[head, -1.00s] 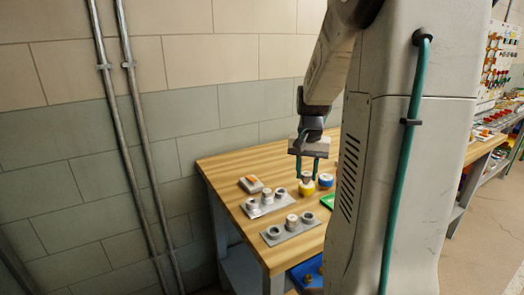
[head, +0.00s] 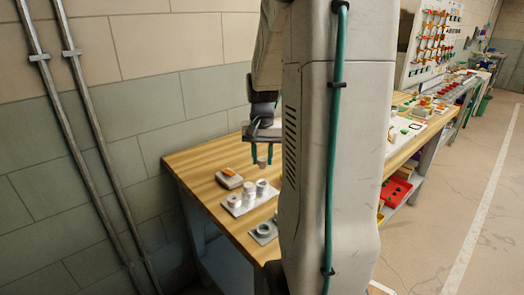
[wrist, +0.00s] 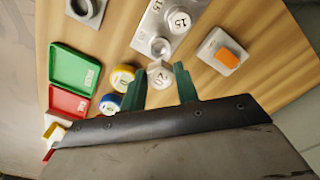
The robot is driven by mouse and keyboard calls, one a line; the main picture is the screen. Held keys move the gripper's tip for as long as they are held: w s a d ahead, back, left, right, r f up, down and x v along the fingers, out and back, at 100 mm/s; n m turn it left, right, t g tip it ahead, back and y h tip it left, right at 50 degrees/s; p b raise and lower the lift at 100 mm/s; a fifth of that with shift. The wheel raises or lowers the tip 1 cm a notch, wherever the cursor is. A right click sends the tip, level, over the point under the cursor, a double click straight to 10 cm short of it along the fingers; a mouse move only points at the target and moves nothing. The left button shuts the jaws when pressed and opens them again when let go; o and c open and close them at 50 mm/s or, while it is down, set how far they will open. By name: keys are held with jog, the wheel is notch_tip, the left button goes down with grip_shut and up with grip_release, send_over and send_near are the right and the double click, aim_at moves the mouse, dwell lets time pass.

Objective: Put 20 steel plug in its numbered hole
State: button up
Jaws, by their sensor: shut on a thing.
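My gripper (head: 262,154) points down above the wooden bench, with its teal fingers shut on a grey steel plug (head: 262,161). In the wrist view the plug (wrist: 160,74) shows a "20" on its top, between the two fingers (wrist: 158,88). A grey plate (head: 250,197) with raised round collars lies below; in the wrist view this plate (wrist: 178,28) carries a plug marked "15" (wrist: 179,20) and an open ring (wrist: 160,47). A second grey plate (head: 264,232) with a ring is partly hidden by my column. Its number is not readable.
A grey block with an orange top (wrist: 228,57) lies beside the first plate. Yellow (wrist: 122,77) and blue (wrist: 110,103) round pieces, a green tray (wrist: 75,68) and a red tray (wrist: 68,102) lie to the left in the wrist view. A wall stands behind the bench.

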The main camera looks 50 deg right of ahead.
aim_at(263, 168)
jog(key=shift+f, duration=2.25)
jog(key=shift+a+f, duration=0.1)
jog(key=shift+f, duration=1)
dwell(1.1)
jog(key=o, duration=1.2)
jog(key=shift+s, duration=0.1)
jog(key=shift+c, duration=0.2)
jog(key=shift+r, duration=4.05)
